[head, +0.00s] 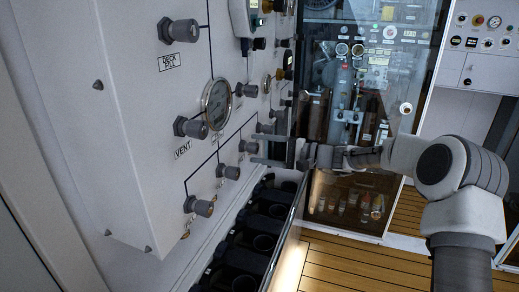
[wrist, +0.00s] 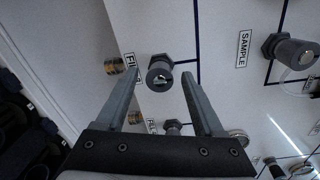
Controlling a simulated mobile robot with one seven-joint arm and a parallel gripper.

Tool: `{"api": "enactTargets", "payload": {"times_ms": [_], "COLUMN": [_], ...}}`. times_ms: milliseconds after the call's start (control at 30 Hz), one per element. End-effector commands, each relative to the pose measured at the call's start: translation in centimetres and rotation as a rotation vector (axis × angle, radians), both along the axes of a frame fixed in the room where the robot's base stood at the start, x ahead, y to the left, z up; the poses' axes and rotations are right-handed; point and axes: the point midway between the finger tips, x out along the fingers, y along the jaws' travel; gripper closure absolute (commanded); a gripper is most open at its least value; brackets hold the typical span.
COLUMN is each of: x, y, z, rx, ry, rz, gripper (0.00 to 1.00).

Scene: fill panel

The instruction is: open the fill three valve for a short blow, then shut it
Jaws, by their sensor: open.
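My gripper (head: 252,148) is open at the white panel, its two fingers pointing at the wall. In the wrist view the open gripper (wrist: 160,72) has a dark round valve knob (wrist: 160,76) between its fingertips, with a gap to each finger. In the head view this appears to be the valve knob (head: 246,147) in the lower row. A label (wrist: 130,68) beginning "FI" is partly hidden by the left finger, so its number cannot be read. Another knob (wrist: 173,126) shows between the fingers, nearer the palm.
Other lower-row knobs (head: 228,172) (head: 201,207) stand out to the left. A gauge (head: 217,103) and the VENT knob (head: 190,128) sit above. A rack of dark holders (head: 248,248) lies below the panel. In the wrist view a SAMPLE valve (wrist: 292,50) is at right.

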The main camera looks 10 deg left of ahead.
Motion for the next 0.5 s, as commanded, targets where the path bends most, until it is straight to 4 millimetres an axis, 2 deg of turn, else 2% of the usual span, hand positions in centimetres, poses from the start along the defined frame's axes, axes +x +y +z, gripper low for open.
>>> {"api": "enactTargets", "payload": {"times_ms": [167, 500], "x": [-0.3, -1.4], "y": [-3.0, -11.3], "z": [0.2, 0.7], "rx": [0.000, -0.001], "ry": [0.000, 0.001], "rz": [-0.005, -0.006], "gripper": [0.30, 0.30]}}
